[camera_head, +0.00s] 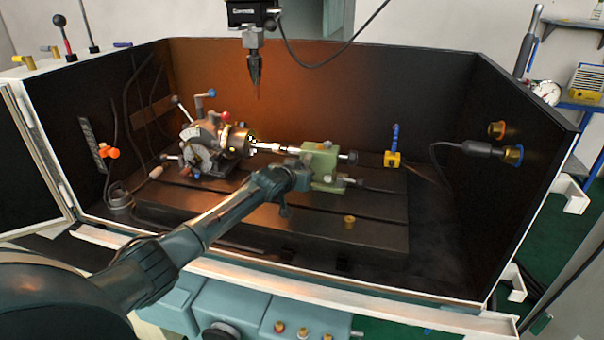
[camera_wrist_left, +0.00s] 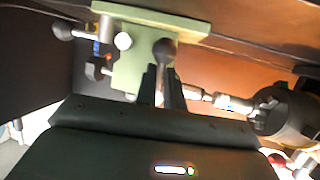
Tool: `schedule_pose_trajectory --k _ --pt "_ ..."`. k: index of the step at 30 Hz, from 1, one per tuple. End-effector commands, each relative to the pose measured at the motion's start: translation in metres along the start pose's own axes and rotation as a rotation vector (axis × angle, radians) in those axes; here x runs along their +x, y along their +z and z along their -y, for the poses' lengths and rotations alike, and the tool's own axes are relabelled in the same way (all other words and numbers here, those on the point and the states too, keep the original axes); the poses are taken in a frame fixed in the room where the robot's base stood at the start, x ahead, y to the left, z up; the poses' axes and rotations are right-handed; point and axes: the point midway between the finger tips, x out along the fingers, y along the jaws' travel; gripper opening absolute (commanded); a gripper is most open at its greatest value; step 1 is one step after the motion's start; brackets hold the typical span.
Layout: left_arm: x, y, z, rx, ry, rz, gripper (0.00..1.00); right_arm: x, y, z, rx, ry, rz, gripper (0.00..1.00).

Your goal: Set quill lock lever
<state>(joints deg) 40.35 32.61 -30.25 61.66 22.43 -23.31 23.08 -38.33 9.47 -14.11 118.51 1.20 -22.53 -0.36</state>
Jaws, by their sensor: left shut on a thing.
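The green tailstock (camera_head: 322,168) stands on the slotted table inside the enclosure, to the right of the indexing chuck (camera_head: 238,140). A slim bright workpiece (camera_head: 275,147) runs between them. My left gripper (camera_head: 301,174) reaches in from the lower left to the near side of the tailstock. In the left wrist view its fingers (camera_wrist_left: 163,84) are closed at a dark ball-ended lever, the quill lock lever (camera_wrist_left: 164,50), in front of the green tailstock body (camera_wrist_left: 131,72). My right gripper is in neither view.
A spindle with a pointed tool (camera_head: 255,70) hangs above the table. Dark walls and the front rim (camera_head: 270,277) bound the space. A yellow block with a blue handle (camera_head: 393,158) stands right of the tailstock. A brass piece (camera_head: 349,221) sits on the front of the table.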

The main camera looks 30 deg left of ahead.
Motion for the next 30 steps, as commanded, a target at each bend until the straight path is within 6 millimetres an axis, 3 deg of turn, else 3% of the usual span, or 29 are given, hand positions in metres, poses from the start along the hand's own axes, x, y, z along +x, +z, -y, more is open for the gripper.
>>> schedule_pose_trajectory --k 1,17,18,25,30 --pt "0.0007 0.0075 -0.0016 0.011 -0.003 0.019 0.0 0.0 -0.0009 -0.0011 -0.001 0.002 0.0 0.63" --pt "0.0016 0.0096 -0.0004 0.034 -0.013 0.026 0.0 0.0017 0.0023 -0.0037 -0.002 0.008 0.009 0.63" --pt "0.0016 0.0096 -0.0003 0.034 -0.013 0.026 0.11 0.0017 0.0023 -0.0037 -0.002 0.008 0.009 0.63" --pt "0.0015 0.0081 -0.0004 0.031 -0.013 0.023 0.3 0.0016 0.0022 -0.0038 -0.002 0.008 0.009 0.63" --pt "0.0012 0.0048 0.0004 0.03 -0.013 0.017 0.32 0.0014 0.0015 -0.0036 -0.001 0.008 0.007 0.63"
